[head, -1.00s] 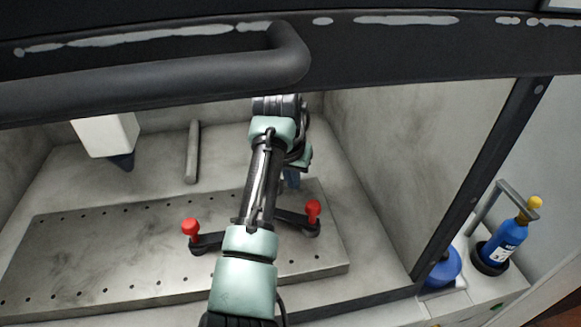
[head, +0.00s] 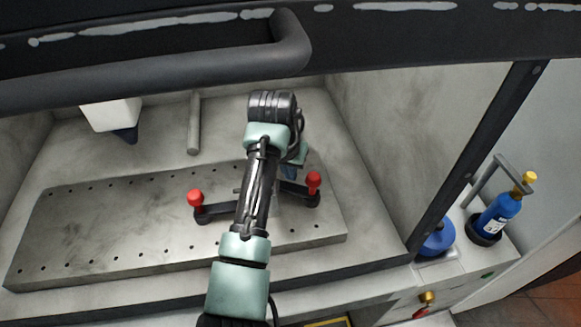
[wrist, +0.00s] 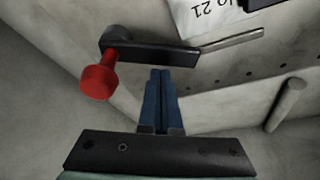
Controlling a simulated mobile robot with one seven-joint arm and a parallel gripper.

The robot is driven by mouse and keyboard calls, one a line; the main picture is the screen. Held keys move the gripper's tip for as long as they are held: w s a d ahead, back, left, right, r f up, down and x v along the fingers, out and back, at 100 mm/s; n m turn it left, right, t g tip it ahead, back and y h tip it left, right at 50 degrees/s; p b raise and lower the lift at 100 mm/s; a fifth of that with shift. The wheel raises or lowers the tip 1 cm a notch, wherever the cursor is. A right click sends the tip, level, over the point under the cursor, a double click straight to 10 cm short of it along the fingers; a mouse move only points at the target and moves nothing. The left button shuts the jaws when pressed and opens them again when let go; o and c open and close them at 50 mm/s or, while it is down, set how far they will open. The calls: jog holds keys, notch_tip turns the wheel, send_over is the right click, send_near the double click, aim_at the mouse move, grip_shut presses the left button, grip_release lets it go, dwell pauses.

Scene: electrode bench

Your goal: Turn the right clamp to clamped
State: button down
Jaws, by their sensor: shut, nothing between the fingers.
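The right clamp (head: 301,188) is a dark lever with an upright red knob (head: 314,181) at its right end, on the metal plate (head: 110,230). In the wrist view a dark clamp lever (wrist: 150,52), apparently the same one, has its red knob (wrist: 98,82) at lower left and a thin metal rod at right. My gripper (wrist: 160,72) has its blue fingers together and empty, tips close beside the lever; contact cannot be told. In the head view my arm hides most of the gripper. The left clamp (head: 215,213) also has a red knob (head: 195,199).
A grey bar (head: 194,125) lies behind the plate. A white block with a dark tip (head: 112,115) hangs at the back left. The raised sash with its handle (head: 200,70) crosses above my arm. A blue bottle (head: 500,213) stands outside at right. The plate's left half is clear.

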aim_at(284, 186)
jog(key=shift+s+a+r+n+y+p, duration=0.1)
jog(key=shift+s+a+n+y+p, duration=0.1)
jog(key=shift+n+p, duration=0.4)
jog(key=shift+s+a+n+y+p, duration=0.1)
jog(key=shift+s+n+p, duration=0.1)
jog(key=shift+n+p, duration=0.35)
jog(key=s+n+y+p, duration=0.1)
jog(key=n+p, duration=0.1)
jog(key=p, duration=0.1)
jog(key=shift+s+a, duration=0.15)
jog(key=shift+s+a+p, duration=0.15)
jog(key=shift+s+p, duration=0.15)
jog(key=shift+p, duration=0.35)
